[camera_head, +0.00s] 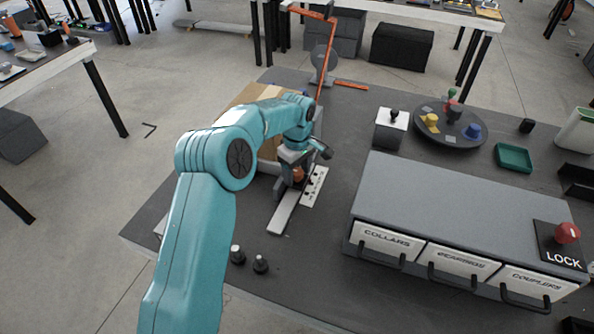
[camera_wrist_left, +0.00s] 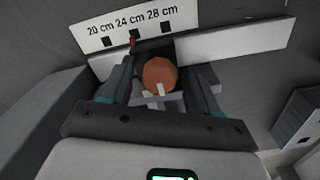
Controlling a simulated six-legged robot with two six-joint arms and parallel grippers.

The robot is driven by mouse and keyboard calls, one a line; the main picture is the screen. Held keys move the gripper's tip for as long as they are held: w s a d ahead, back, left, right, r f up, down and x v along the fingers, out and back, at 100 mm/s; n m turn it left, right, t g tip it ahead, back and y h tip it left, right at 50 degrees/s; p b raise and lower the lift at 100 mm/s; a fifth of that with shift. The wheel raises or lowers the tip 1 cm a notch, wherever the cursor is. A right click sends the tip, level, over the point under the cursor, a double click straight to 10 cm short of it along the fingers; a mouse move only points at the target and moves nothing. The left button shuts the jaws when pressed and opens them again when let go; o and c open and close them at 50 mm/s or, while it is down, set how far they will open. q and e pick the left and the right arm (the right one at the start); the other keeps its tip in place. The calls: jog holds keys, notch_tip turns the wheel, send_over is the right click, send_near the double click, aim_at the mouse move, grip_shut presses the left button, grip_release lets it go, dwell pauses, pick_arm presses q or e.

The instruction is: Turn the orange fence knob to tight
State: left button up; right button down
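The orange fence knob (camera_wrist_left: 160,72) sits between the two fingers of my left gripper (camera_wrist_left: 158,88) in the left wrist view. Dark gaps show between the knob and each finger, so the gripper looks open around it. A white mark on the knob points toward the bottom of that view. In the head view, my left gripper (camera_head: 293,184) is low over the fence bar (camera_head: 284,214), and a bit of the orange knob (camera_head: 298,174) shows by its fingers. The scale plate (camera_wrist_left: 128,24) reads 20, 24 and 28 cm. My right gripper is not in view.
A grey drawer cabinet (camera_head: 455,215) with a red LOCK knob (camera_head: 567,233) stands to the right. Two black pegs (camera_head: 260,264) stand in front of the fence. A cardboard-coloured box (camera_head: 243,97) lies behind my left arm. A round tray (camera_head: 450,138) holds coloured pieces.

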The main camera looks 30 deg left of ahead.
aim_at(297, 172)
pick_arm(q)
jog(key=shift+w, duration=0.1)
notch_tip(297, 172, up, 16)
jog(key=p, duration=0.2)
jog(key=shift+r, duration=0.15)
dwell(0.4)
